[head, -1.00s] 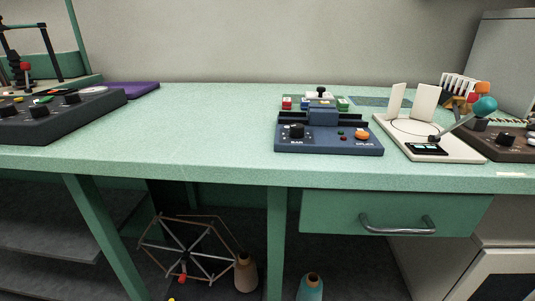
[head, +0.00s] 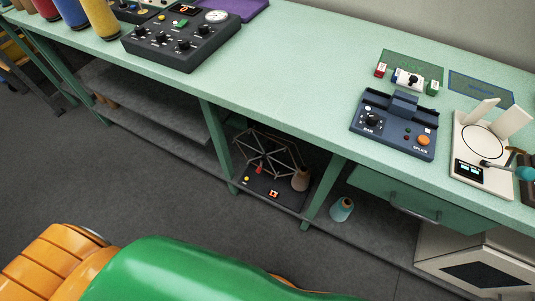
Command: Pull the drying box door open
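A white box (head: 450,256) with a dark window panel (head: 487,278) in its front stands low at the right, below the bench. It looks like the drying box, though I see no label. Its front appears closed flat, and the right side is cut off by the picture edge. I cannot make out a handle on it. Neither of my grippers shows in the head view.
The green bench (head: 290,75) runs across above the box. A drawer (head: 420,204) with a metal handle sits above and left of the box. A teal cone (head: 342,209) and a yarn winder (head: 270,150) stand on the low shelf. Grey floor (head: 180,190) lies open in front.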

